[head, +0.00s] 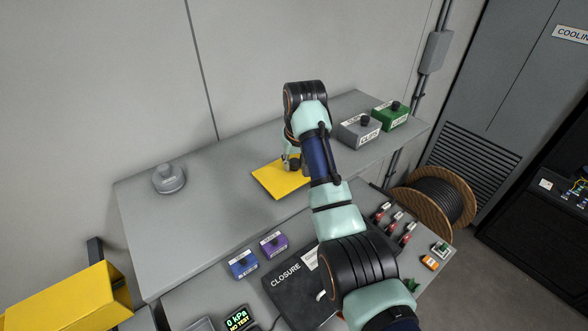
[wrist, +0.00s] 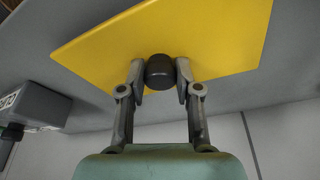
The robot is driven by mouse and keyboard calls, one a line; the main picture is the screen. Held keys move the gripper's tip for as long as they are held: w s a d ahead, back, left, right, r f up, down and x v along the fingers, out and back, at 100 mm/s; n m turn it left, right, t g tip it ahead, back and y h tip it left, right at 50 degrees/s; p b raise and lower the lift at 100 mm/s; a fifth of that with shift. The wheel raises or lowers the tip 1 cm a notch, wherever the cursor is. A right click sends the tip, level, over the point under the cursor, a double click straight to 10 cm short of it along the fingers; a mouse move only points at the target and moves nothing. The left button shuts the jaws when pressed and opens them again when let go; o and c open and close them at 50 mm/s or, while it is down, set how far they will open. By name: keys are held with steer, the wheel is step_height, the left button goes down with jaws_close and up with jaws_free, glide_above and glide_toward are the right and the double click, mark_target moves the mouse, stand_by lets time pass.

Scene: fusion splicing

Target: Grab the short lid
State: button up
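A flat yellow plate (head: 277,183) lies on the grey bench top; I take it for the short lid. In the wrist view the yellow lid (wrist: 215,45) fills the upper part, with a short black knob (wrist: 160,71) at its near edge. My gripper (wrist: 161,76) has one finger on each side of this knob, and both pads appear to touch it.
A grey box (head: 359,133) and a green box (head: 390,117) with black knobs stand to the right. A round grey piece (head: 169,179) sits far left. A black closure case (head: 290,285) and small blocks are in front.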

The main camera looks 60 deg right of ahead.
mark_target(295, 161)
jaws_close()
step_height(295, 161, up, 20)
